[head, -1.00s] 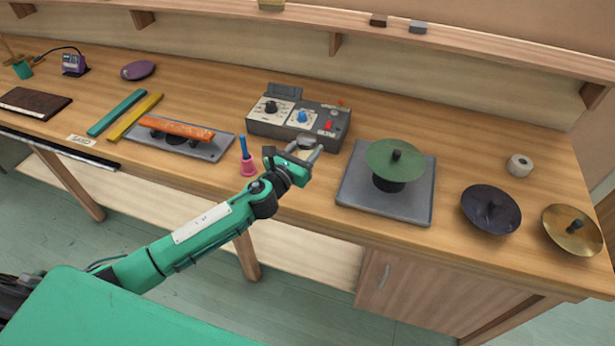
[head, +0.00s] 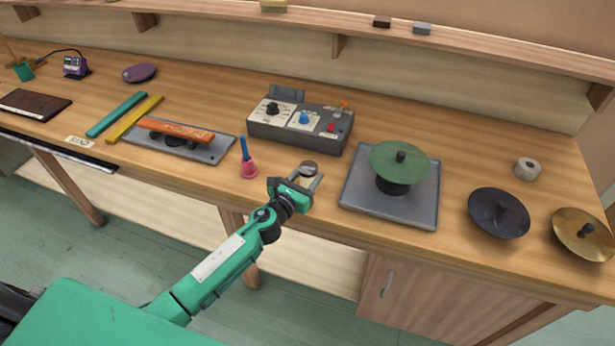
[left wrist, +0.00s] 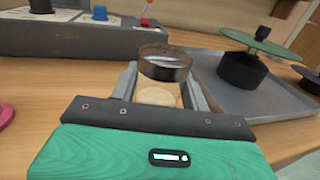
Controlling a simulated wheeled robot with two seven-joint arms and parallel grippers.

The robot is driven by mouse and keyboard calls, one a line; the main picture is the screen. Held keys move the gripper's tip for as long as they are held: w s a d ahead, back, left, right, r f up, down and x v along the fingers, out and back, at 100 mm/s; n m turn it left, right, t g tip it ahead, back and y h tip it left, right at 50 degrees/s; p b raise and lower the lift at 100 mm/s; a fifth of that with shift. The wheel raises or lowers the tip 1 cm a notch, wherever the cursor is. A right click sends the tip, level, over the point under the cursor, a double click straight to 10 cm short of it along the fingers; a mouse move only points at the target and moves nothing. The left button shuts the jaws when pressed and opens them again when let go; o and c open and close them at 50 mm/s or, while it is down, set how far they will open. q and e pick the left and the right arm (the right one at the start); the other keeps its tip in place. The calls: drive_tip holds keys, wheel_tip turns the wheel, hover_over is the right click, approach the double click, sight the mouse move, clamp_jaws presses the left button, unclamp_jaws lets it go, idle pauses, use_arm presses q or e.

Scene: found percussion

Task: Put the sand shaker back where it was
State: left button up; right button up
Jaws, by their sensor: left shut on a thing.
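The sand shaker (head: 308,168) is a small round jar with a dark top. In the left wrist view the shaker (left wrist: 164,64) stands between the two fingers, with a clear brownish body and pale sand showing low down. My left gripper (head: 307,178) is shut on it, near the table's front edge, between the pink bell and the grey tray with the green cymbal. I cannot tell whether the shaker touches the table. A paper label reading SAND (head: 78,142) lies at the table's front left. My right gripper is not in view.
A grey control box (head: 300,127) stands behind the gripper.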

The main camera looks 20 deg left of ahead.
use_arm(q)
drive_tip(key=shift+f, duration=0.2)
drive_tip(key=o, duration=1.1)
drive_tip(key=shift+r, duration=0.1)
drive_tip(key=shift+r, duration=0.1)
drive_tip(key=b+v, duration=0.2)
drive_tip(key=v, duration=1)
